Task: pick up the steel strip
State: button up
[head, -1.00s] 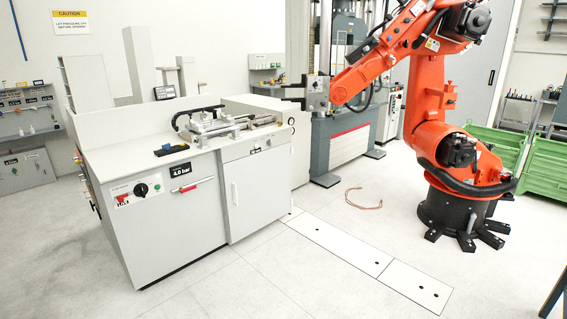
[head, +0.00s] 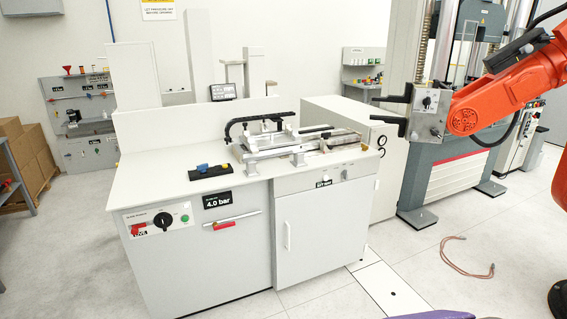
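I cannot pick out the steel strip for sure. A metal fixture with rails and a black curved hose (head: 262,119) lies on top of the white bench (head: 160,183). Pale, flat metal bars (head: 272,152) show along the fixture, but they are too small to tell one as the strip. My gripper is not in view. A purple piece at the bottom edge, right of centre, may be part of my own body.
An orange industrial arm (head: 510,92) reaches in from the right, its two dark jaws apart and empty beside the bench. A testing machine (head: 440,190) stands behind it. A reddish cable (head: 462,268) lies on the floor.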

aim_at(250, 159)
jog(key=i+l+u, duration=0.2)
jog(key=i+l, duration=0.4)
jog(key=i, duration=0.25)
jog(key=i+l+u, duration=0.25)
jog(key=i+l, duration=0.45)
jog(key=i, duration=0.1)
